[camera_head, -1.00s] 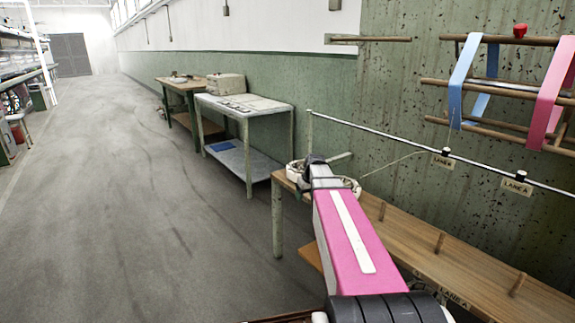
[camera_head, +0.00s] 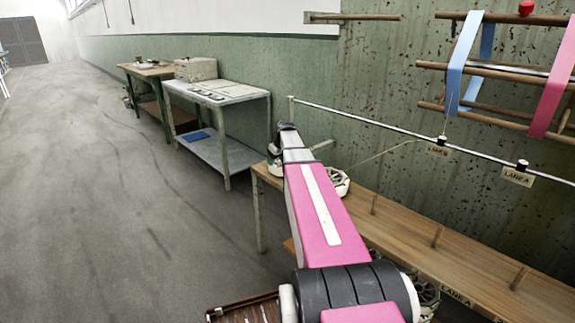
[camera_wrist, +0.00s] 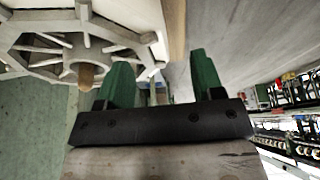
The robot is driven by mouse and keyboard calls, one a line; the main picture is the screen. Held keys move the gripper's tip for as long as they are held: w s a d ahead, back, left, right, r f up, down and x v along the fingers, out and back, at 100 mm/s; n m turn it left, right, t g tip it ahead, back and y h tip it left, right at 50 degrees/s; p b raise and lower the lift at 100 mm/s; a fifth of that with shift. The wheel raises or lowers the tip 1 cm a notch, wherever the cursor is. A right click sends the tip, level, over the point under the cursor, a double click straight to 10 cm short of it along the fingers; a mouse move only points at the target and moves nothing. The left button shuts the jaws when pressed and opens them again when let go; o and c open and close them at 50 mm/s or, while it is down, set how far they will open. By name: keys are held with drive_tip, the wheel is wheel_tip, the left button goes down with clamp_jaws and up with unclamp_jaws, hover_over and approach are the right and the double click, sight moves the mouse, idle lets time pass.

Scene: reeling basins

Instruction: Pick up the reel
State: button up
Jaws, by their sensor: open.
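A pale spoked reel (camera_head: 337,181) sits at the far end of the wooden bench, partly hidden behind my pink arm. A thin thread runs from it toward the rail above. In the wrist view a pale spoked reel (camera_wrist: 32,62) with a wooden peg at its hub fills the upper left. My gripper (camera_wrist: 163,82) has its two green fingers apart, with no reel clearly between them. The left finger overlaps the reel's rim in the picture; I cannot tell whether they touch. In the head view my gripper is mostly hidden at the arm's far end.
The wooden bench (camera_head: 455,262) has several upright pegs; more reels (camera_head: 426,292) show below it. A metal rail (camera_head: 375,122) with lane tags runs along the green wall. Blue and pink ribbons (camera_head: 553,75) hang on a rack. A grey table (camera_head: 240,98) stands beyond. The left floor is open.

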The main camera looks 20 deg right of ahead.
sight(276, 163)
drive_tip(key=x, duration=0.3)
drive_tip(key=d+x, duration=0.1)
drive_tip(key=x, duration=0.1)
drive_tip(key=shift+w+a+f, duration=0.15)
drive_tip(key=shift+w+f, duration=0.1)
drive_tip(key=shift+f, duration=0.05)
clamp_jaws()
drive_tip(key=shift+r, duration=0.25)
